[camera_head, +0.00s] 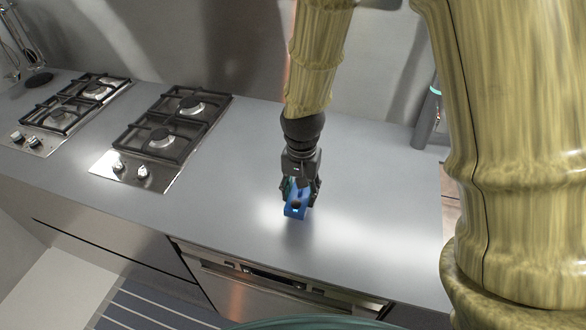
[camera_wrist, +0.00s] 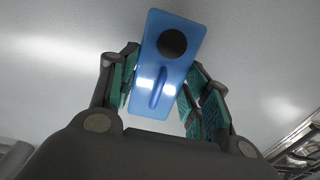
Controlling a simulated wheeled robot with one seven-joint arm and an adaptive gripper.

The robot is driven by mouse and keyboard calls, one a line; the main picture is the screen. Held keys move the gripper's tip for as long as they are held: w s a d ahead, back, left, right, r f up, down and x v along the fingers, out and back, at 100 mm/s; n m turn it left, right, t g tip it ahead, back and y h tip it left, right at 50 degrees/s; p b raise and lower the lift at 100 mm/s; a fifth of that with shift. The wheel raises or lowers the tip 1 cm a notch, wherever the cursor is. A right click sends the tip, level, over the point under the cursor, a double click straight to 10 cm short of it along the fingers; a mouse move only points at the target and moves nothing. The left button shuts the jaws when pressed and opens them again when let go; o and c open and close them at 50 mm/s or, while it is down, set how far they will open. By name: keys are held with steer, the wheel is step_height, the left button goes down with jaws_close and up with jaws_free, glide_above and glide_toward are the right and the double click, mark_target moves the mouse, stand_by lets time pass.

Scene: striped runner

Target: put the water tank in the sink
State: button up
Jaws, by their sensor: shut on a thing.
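The water tank, a small blue box with a round black cap, shows in the head view (camera_head: 295,210) and fills the upper middle of the wrist view (camera_wrist: 184,63). My gripper (camera_head: 299,196) is shut on it, with a finger pad against each side. In the wrist view my gripper (camera_wrist: 163,95) has its teal pads on the left and right of the tank. The tank is over the grey counter; I cannot tell whether it touches the surface. No sink is visible in either view.
The grey counter (camera_head: 235,190) is clear around my gripper. Two gas hobs stand to the left, one nearer (camera_head: 160,140) and one farther (camera_head: 65,115). A dark grey upright object (camera_head: 427,118) stands at the right. An appliance front (camera_head: 260,290) is below the counter edge, above a striped runner (camera_head: 150,308).

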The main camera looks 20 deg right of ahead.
steer(key=w+p, duration=0.1)
steer(key=w, duration=0.2)
steer(key=w+p, duration=0.1)
steer(key=w, duration=0.2)
steer(key=w+d+f+p, duration=0.1)
steer(key=w, duration=0.2)
steer(key=shift+w, duration=0.25)
steer(key=shift+s+f+p, duration=0.1)
steer(key=shift+f+p, duration=0.35)
steer(key=shift+f, duration=0.1)
steer(key=shift+f+p, duration=0.45)
steer(key=shift+f, duration=0.7)
steer(key=shift+f, duration=0.1)
steer(key=o, duration=1)
steer(key=shift+o, duration=0.2)
